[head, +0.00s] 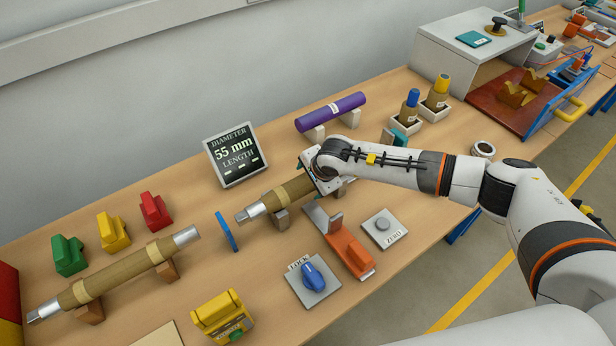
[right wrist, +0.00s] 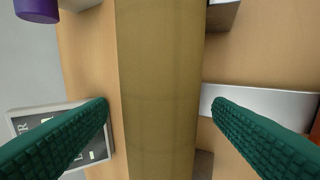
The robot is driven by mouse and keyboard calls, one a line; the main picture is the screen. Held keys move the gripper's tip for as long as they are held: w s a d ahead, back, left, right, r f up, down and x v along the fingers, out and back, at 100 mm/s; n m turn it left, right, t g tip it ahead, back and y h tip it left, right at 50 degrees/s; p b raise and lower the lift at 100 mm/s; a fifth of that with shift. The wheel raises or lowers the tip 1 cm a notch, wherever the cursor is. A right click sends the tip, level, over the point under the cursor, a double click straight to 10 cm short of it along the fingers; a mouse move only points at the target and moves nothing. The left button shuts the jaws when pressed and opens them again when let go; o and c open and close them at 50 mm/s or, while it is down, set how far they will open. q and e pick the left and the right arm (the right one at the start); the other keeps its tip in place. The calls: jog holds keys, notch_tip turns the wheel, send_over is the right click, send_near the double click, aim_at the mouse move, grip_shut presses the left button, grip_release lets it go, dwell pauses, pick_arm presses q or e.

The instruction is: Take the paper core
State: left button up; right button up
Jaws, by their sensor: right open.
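A brown paper core (head: 285,197) with a metal end lies on grey supports in the measuring station. My right gripper (head: 320,176) is above its right part, and the hand hides that stretch. In the right wrist view, the open green-padded fingers (right wrist: 160,105) stand on either side of the brown core (right wrist: 158,60), with a gap to it on both sides. I cannot tell how far down the fingertips reach. A second brown core (head: 115,274) with metal ends lies on wooden blocks at the left. My left gripper is not in view.
A display (head: 236,154) reading 55 mm stands behind the station. A purple roll (head: 330,112) lies on blocks behind the hand. An orange slide (head: 347,248), a zero button (head: 384,228) and a blue lock knob (head: 313,277) are in front. Green, yellow and red blocks (head: 113,232) stand left.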

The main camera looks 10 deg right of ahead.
jog(key=shift+w+f, duration=0.2)
jog(key=shift+f, duration=0.2)
jog(key=shift+c, duration=0.3)
jog(key=c, duration=1.5)
jog(key=shift+a+r, duration=0.1)
jog(key=shift+r, duration=0.1)
grip_shut()
jog(key=shift+r, duration=0.15)
